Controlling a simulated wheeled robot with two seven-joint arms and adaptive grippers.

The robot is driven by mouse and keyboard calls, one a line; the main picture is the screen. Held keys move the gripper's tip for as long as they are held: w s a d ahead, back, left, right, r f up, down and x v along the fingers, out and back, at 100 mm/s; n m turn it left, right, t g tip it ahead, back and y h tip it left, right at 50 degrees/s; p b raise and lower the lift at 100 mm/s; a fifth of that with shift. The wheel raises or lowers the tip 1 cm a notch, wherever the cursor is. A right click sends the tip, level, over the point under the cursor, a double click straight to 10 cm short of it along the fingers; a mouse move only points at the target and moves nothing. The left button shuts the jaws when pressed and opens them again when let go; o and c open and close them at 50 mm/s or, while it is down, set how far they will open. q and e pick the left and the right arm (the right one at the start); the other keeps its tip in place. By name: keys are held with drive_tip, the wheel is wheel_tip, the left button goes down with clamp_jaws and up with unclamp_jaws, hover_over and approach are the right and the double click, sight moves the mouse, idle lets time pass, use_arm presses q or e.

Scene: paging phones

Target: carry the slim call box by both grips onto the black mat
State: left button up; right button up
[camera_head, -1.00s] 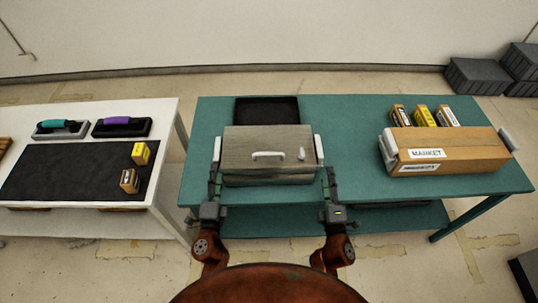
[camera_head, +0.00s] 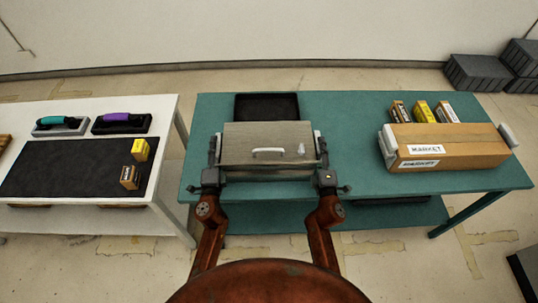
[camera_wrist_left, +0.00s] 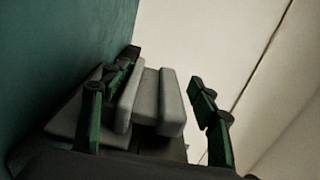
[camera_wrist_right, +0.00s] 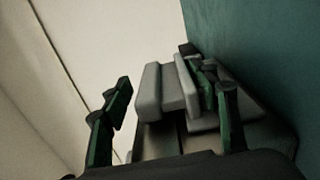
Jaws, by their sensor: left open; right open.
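The call box (camera_head: 267,163) is a grey metal-looking box with a lid handle and a light grip on each side. It stands at the front of the teal table. My left gripper (camera_head: 212,160) is at its left side, open, with the left grip (camera_wrist_left: 171,105) between its fingers in the left wrist view. My right gripper (camera_head: 325,160) is at its right side, open, with the right grip (camera_wrist_right: 150,95) between its fingers in the right wrist view. The grips are partly hidden in the head view. A black mat (camera_head: 70,170) lies on the white table at left.
Two small boxes (camera_head: 140,150) (camera_head: 130,177) stand on the mat's right end. Two handled trowel-like tools (camera_head: 60,126) (camera_head: 122,123) lie behind it. A dark tray-like square (camera_head: 267,106) lies behind the call box. A brown MARKET box (camera_head: 455,145) and small boxes (camera_head: 424,113) are right. A gap separates the tables.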

use_arm(q)
drive_tip(key=shift+w, duration=0.5)
use_arm(e)
drive_tip(key=shift+w, duration=0.5)
use_arm(q)
drive_tip(key=shift+c, duration=0.6)
use_arm(e)
drive_tip(key=shift+c, duration=0.6)
use_arm(q)
drive_tip(key=shift+r, duration=0.15)
clamp_jaws()
use_arm(e)
drive_tip(key=shift+r, duration=0.15)
clamp_jaws()
use_arm(q)
drive_tip(key=shift+r, duration=0.2)
use_arm(e)
drive_tip(key=shift+r, duration=0.2)
